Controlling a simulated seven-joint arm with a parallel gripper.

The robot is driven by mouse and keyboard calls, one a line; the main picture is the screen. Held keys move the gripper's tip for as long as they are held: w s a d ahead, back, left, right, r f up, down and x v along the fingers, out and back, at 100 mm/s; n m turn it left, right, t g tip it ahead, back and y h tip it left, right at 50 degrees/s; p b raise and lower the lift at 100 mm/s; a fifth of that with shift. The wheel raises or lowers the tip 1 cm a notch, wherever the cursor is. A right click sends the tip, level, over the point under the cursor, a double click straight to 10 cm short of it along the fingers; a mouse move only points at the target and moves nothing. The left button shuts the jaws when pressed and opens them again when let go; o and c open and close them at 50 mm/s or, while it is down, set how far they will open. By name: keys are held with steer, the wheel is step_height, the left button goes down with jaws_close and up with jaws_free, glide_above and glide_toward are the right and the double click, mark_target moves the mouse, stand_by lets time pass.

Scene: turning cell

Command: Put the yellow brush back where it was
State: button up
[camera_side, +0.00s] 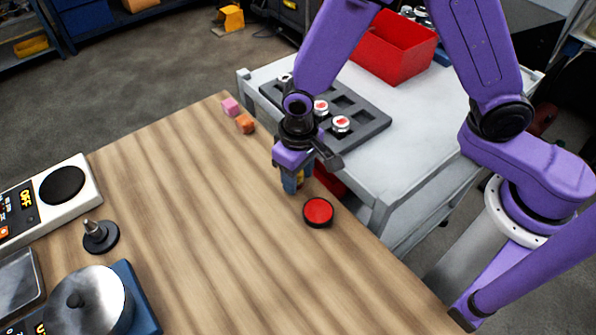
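My gripper (295,180) points down, low over the right edge of the wooden table. A small yellow and blue shape (289,184) shows right at its fingertips. It may be the yellow brush or part of the fingers; it is too small to tell. No other yellow brush can be made out on the table. The hand hides most of the space between the fingers, so I cannot tell whether they are open or shut.
A red round disc (318,211) lies just right of my gripper. Pink (230,107) and orange (245,124) blocks lie at the table's far corner. A grey cart (425,150) holds a dark slotted tray (372,137) and a red bin (395,50). The table's middle is clear.

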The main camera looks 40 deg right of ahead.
stand_by(0.3)
step_height(320, 180, up, 12)
steer(key=shift+r, duration=0.2)
stand_by(0.4)
steer(key=shift+d, duration=0.1)
steer(key=s+d+r+n, duration=0.3)
steer(key=s+d+n, duration=0.6)
steer(key=s+d, duration=0.9)
steer(key=shift+s+d+r+n, duration=0.2)
steer(key=shift+d+n, duration=0.2)
steer(key=shift+d, duration=0.5)
